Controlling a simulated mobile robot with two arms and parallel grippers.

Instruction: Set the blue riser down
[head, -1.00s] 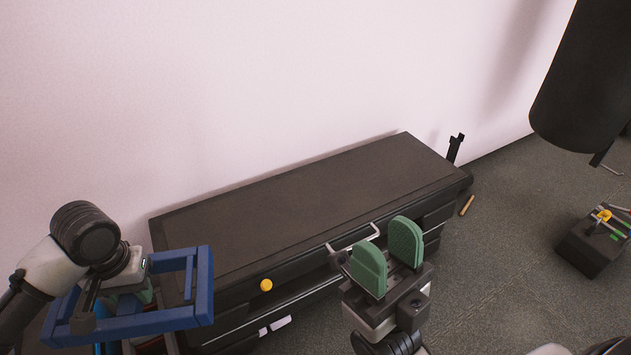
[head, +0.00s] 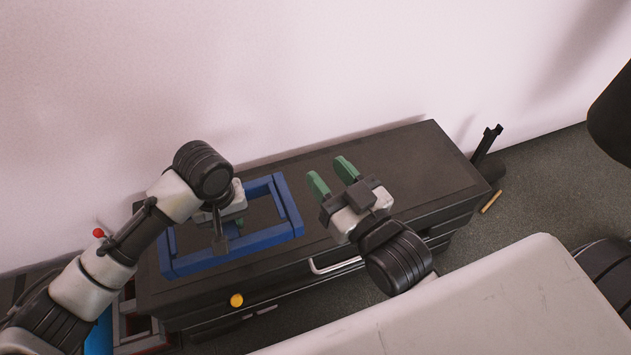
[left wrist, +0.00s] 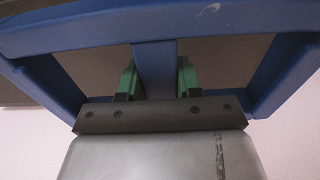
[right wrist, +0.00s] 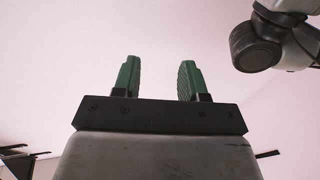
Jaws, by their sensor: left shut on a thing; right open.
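The blue riser (head: 286,203) is an open rectangular blue frame over the left part of the dark cabinet top (head: 400,165) in the head view. My left gripper (head: 240,222) is shut on one of its bars. In the left wrist view the blue riser (left wrist: 153,70) shows a bar between the two green fingers of my left gripper (left wrist: 155,82). I cannot tell whether the riser touches the top. My right gripper (head: 332,177) is open and empty over the middle of the cabinet, right of the riser. Its spread green fingers show in the right wrist view (right wrist: 160,80).
The right part of the cabinet top is bare. A yellow knob (head: 236,300) and a metal handle (head: 336,266) are on the cabinet front. A black upright object (head: 487,143) stands beyond the right end. A pale wall rises behind.

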